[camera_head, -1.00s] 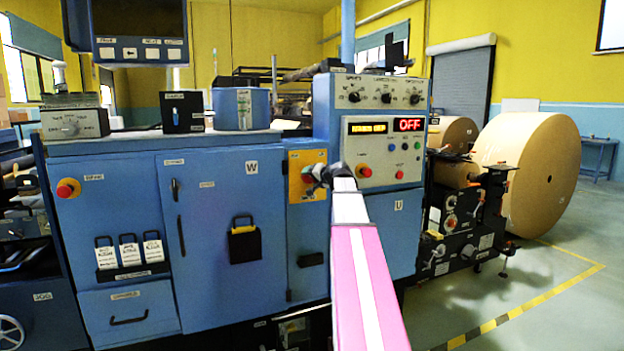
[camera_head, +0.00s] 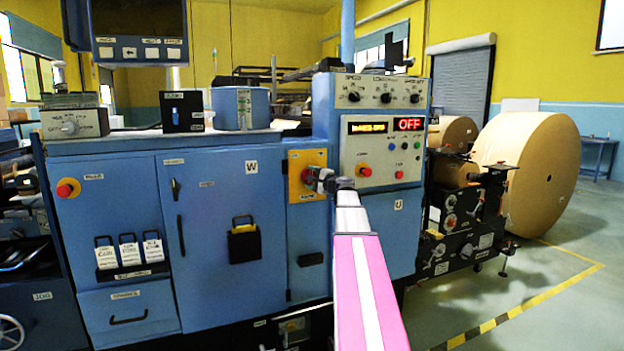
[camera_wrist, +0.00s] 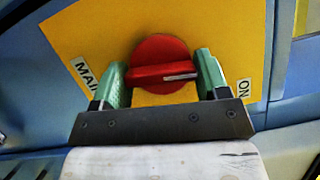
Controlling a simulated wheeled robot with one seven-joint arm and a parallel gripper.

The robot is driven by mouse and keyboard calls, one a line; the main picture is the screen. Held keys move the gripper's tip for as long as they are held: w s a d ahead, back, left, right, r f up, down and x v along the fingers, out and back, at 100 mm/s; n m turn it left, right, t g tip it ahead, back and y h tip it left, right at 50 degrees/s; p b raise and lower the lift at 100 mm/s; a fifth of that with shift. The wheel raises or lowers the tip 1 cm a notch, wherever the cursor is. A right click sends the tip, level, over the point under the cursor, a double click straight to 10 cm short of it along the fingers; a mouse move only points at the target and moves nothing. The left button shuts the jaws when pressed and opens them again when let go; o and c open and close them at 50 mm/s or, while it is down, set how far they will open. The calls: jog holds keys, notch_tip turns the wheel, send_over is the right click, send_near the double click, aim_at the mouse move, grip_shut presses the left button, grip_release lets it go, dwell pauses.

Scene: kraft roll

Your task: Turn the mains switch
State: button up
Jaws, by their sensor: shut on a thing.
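The mains switch is a round red knob (camera_wrist: 160,50) with a raised bar handle, on a yellow plate (camera_wrist: 95,35) in the wrist view. A white mark lies on the right part of the handle. My gripper (camera_wrist: 162,76) has green fingers on either side of the handle and is shut on it. In the head view my gripper (camera_head: 318,180) is at the yellow plate (camera_head: 306,160) on the blue machine front and hides much of the knob. A label (camera_wrist: 243,89) reading ON upside down is right of the fingers; a partly hidden MAIN label (camera_wrist: 86,74) is at the left.
A control panel (camera_head: 382,130) above right shows a red OFF display (camera_head: 409,124) and has its own red button (camera_head: 365,171). Blue cabinet doors (camera_head: 222,215) fill the left. A large kraft roll (camera_head: 525,170) stands right; the floor before it is clear.

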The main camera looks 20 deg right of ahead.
jog(key=m+t, duration=0.1)
jog(key=m, duration=0.2)
jog(key=shift+f+m+t, duration=0.1)
jog(key=shift+m+t, duration=0.2)
jog(key=shift+m, duration=0.1)
jog(key=shift+m+t+h, duration=0.5)
jog(key=shift+m+t, duration=0.3)
jog(key=shift+m, duration=1.3)
jog(key=o, duration=0.9)
jog(key=shift+o, duration=0.2)
jog(key=v, duration=1.1)
jog(key=shift+a, duration=0.1)
